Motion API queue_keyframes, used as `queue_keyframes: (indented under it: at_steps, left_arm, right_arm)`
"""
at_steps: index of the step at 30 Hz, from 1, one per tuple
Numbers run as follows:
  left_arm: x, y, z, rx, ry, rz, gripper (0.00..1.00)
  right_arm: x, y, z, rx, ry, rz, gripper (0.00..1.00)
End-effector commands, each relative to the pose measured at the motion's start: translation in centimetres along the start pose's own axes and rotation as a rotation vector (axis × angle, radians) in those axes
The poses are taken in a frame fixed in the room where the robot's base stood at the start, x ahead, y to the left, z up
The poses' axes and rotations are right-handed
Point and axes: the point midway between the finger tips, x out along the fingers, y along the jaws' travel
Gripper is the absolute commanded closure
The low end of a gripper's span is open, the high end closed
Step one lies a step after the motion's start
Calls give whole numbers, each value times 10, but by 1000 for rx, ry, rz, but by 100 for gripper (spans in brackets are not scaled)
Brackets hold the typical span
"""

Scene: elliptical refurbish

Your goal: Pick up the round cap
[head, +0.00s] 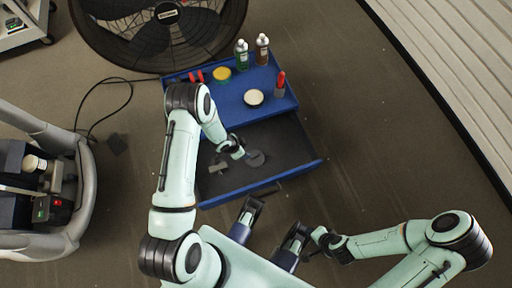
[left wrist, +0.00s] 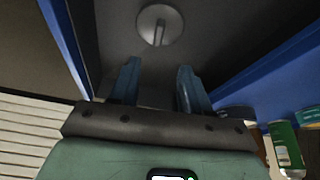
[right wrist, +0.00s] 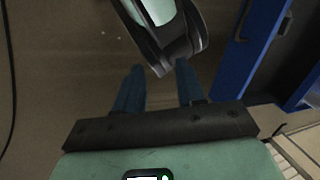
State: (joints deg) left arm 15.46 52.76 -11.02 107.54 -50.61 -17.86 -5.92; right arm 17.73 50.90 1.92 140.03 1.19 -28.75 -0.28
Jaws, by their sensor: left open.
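A grey round cap (head: 256,158) lies flat on the dark floor of the open blue drawer (head: 310,165). In the left wrist view the cap (left wrist: 160,24) shows as a pale disc with a narrow stem-like bar on it, just beyond the fingertips. My left gripper (head: 238,153) reaches down into the drawer, beside the cap on its left in the head view. Its two blue fingers (left wrist: 157,75) are apart with nothing between them. My right gripper (right wrist: 158,75) is away from the drawer, low in the head view, with its fingers apart and empty.
On the blue cabinet top stand a green bottle (head: 242,55), a brown bottle (head: 262,50), a white-topped round tin (head: 254,97), a yellow tin (head: 222,74) and a red-handled tool (head: 281,82). A large fan (head: 150,30) stands behind. The drawer walls flank my left gripper.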

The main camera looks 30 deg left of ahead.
Motion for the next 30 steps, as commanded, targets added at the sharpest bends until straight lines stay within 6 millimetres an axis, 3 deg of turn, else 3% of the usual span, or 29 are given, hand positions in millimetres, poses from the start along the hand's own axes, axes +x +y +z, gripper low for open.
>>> queue_keyframes:
  at_steps: [9,17,25,30]
  left_arm:
    - [60,0,1,5,-2,1,53]
    - [80,1,0,4,-1,1,53]
    - [120,3,1,4,-1,2,53]
    - [128,2,0,2,0,1,53]
  right_arm:
    - [20,8,-30,7,83,5,61]
    - [25,10,-42,9,116,7,61]
    - [40,17,-67,15,184,12,61]
    - [42,18,-74,16,206,13,61]
